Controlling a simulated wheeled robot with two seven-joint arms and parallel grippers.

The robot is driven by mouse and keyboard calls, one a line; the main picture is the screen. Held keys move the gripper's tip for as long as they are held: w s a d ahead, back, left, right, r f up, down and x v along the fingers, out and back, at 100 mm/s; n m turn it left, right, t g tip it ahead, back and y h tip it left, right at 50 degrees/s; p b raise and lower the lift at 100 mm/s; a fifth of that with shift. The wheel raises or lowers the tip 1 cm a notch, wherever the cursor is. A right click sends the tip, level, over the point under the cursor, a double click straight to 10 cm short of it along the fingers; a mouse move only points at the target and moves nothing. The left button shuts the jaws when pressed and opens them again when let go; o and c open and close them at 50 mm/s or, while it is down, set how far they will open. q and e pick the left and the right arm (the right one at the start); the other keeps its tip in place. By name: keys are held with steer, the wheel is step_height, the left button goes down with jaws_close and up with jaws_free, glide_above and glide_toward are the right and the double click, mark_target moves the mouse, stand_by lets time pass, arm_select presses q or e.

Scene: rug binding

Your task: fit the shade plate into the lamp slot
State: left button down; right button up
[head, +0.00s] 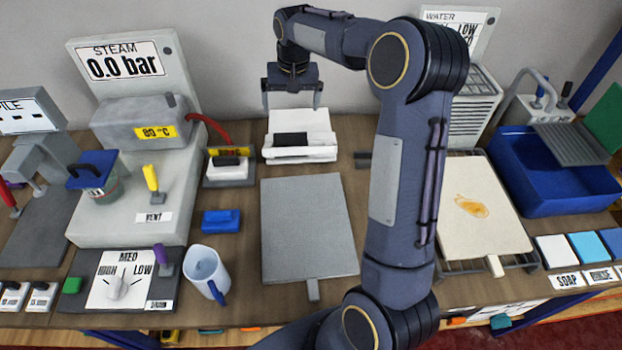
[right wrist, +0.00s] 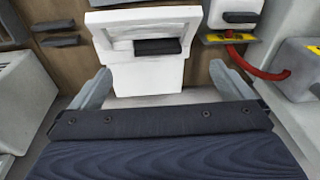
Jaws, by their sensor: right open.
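Nothing in view is plainly marked as the shade plate or the lamp slot. A white block with a dark bar across it (head: 302,153) stands at the back middle of the table; it also shows ahead in the right wrist view (right wrist: 148,73). A flat grey plate with a short tab (head: 308,232) lies in front of it. My right gripper (head: 292,99) is open and empty, its fingers spread near the white block's upright back; I cannot tell if they touch it. The fingers also show in the right wrist view (right wrist: 160,88). My left gripper is out of view.
A STEAM unit (head: 140,130) stands left, with a red hose. A stained cream board (head: 475,205) and blue basin (head: 550,190) are right. My right arm hides the table between.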

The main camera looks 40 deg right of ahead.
steer(key=s+a+r+n+t+y, duration=0.1)
steer(key=s+a+r, duration=0.2)
steer(key=s, duration=0.5)
steer(key=s+a+r+n+t+y, duration=0.1)
steer(key=s+a+r, duration=0.25)
steer(key=s, duration=0.35)
steer(key=s+a+f+n+t+y, duration=0.1)
steer(key=s+a, duration=0.3)
steer(key=s, duration=0.4)
steer(key=s+a+f+n, duration=0.1)
steer(key=s+a+f, duration=0.3)
steer(key=s, duration=0.5)
steer(key=shift+s+t+y, duration=0.15)
steer(key=shift+t+y, duration=0.25)
steer(key=shift+a, duration=0.1)
